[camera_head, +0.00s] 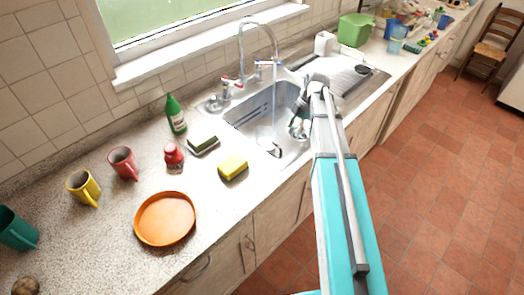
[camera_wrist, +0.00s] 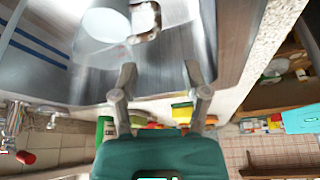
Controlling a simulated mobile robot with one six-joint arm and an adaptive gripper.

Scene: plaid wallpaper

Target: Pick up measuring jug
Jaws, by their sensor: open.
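A pale, see-through vessel, which looks like the measuring jug (camera_head: 266,134), stands in the sink. In the wrist view a pale round shape (camera_wrist: 106,24), likely the same jug, lies beyond the fingertips at the upper left, partly cut off by the frame edge. My gripper (camera_head: 298,128) is over the right part of the sink, to the right of the jug. In the wrist view my gripper (camera_wrist: 160,72) has its two fingers apart with nothing between them.
The metal sink (camera_head: 240,116) has a tap (camera_head: 262,62) over it, with a pale stream below. A yellow sponge (camera_head: 233,167), a dark green sponge (camera_head: 202,144) and a green bottle (camera_head: 175,114) stand near its left edge. An orange plate (camera_head: 165,218) and mugs are farther left.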

